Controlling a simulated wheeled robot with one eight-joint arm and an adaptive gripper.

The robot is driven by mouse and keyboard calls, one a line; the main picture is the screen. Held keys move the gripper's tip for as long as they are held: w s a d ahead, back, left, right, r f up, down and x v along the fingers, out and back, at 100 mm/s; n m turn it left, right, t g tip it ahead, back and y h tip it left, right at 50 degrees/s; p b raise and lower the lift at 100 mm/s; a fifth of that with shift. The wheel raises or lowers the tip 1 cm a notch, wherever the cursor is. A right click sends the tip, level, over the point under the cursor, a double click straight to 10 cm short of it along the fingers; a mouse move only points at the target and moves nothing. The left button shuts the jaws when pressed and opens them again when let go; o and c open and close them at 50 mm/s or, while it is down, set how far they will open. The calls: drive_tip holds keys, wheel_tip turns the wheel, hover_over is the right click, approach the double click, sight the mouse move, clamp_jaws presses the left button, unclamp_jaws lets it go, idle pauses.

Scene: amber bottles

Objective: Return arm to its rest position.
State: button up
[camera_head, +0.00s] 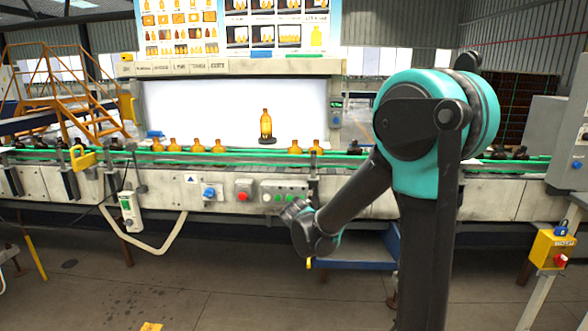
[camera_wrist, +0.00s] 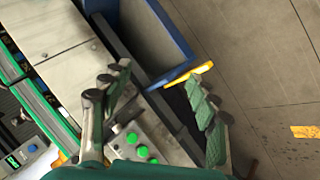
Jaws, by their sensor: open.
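My gripper (camera_wrist: 160,110) is open and empty in the wrist view, its two ribbed fingers spread apart with only background between them. In the head view, my arm is bent at the teal joint on the right, and its forearm slopes down to the left. The wrist end hangs in front of the conveyor's front side, below the control buttons; the fingers cannot be made out there. An amber bottle (camera_head: 266,124) stands upright on a dark round base before the bright white panel. Several more amber bottles (camera_head: 196,146) stand along the conveyor (camera_head: 80,187), apart from my gripper.
A control box with green buttons (camera_head: 284,193) and a red button box (camera_head: 243,190) are on the conveyor front. A blue tray (camera_head: 350,264) sits low behind my wrist. A yellow box (camera_head: 552,250) on a post stands at right. The floor in front is mostly clear.

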drive_tip(key=s+d+f+m+g+y, duration=0.1)
drive_tip(key=s+d+f+m, duration=0.1)
drive_tip(key=s, duration=0.6)
drive_tip(key=s+d+f+m+g+y, duration=0.1)
drive_tip(key=s+d, duration=0.3)
drive_tip(key=s, duration=0.4)
drive_tip(key=s+d+f+m+g+y, duration=0.1)
drive_tip(key=s+d+f+m+y, duration=0.1)
drive_tip(key=s, duration=0.6)
drive_tip(key=shift+s+d+f+m+y, duration=0.2)
drive_tip(key=shift+d+f+m+y, duration=0.1)
drive_tip(key=shift+d+f, duration=0.45)
drive_tip(key=shift+a+f, duration=0.1)
drive_tip(key=shift+a, duration=0.05)
